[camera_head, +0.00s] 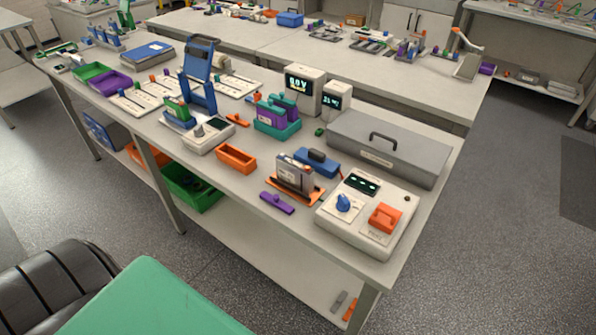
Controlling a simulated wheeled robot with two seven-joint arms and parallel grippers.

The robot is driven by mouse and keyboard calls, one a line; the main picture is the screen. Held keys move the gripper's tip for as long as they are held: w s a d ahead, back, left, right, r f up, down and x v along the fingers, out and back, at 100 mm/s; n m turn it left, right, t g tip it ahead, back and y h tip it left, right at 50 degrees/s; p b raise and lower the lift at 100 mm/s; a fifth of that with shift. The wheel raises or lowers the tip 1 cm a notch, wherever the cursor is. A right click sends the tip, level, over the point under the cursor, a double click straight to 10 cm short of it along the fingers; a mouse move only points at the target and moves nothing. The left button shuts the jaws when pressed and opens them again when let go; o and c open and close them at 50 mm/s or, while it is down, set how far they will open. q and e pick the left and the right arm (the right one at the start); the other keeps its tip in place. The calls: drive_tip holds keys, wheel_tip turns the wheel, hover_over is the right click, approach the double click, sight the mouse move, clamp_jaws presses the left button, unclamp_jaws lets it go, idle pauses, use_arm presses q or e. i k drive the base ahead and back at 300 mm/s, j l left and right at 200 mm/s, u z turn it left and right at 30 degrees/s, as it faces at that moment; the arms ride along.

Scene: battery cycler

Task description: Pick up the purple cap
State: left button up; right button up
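A small flat purple piece (277,203), which looks like the purple cap, lies on the front edge area of the workbench (258,192). It sits left of the white control box (367,212) and in front of a grey cell in an orange-based holder (296,178). Nothing covers it. Neither my left nor my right gripper shows in the head view, so I cannot see either one's state.
An orange tray (236,158) stands left of the purple piece. A blue block (317,162) and a long grey case (388,148) stand behind. A teal rack (277,122) holds purple and green cells. Bare bench surrounds the purple piece in front and at its left.

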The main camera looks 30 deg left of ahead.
sight(274, 200)
drive_tip(key=u, duration=1.2)
drive_tip(key=z, duration=0.35)
